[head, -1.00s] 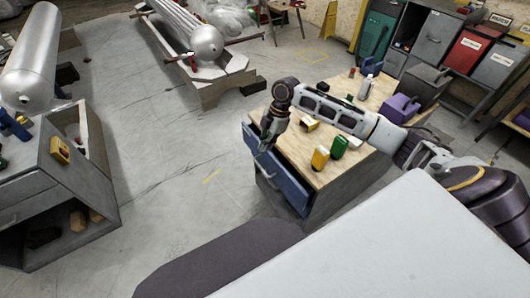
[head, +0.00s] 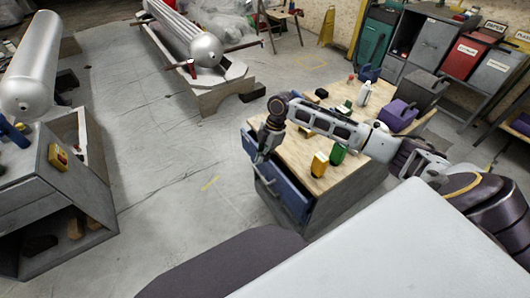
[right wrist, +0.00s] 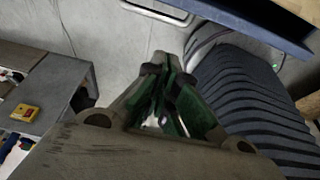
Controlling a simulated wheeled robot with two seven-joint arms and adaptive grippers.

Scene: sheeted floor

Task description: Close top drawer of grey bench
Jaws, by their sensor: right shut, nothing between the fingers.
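The bench (head: 345,195) in the middle of the head view has a light wooden top and grey sides. Its blue top drawer (head: 290,192) seems to stand out somewhat from the body; how far is hard to tell. My right gripper (head: 262,156) is shut and empty, pointing down at the far end of the drawer front. Whether it touches the drawer cannot be told. In the right wrist view the closed fingers (right wrist: 168,112) show in front, with a blue drawer edge (right wrist: 255,20) beyond at top right. My left gripper is not in view.
Another grey bench (head: 60,195) stands at left. The floor between (head: 170,150) is clear.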

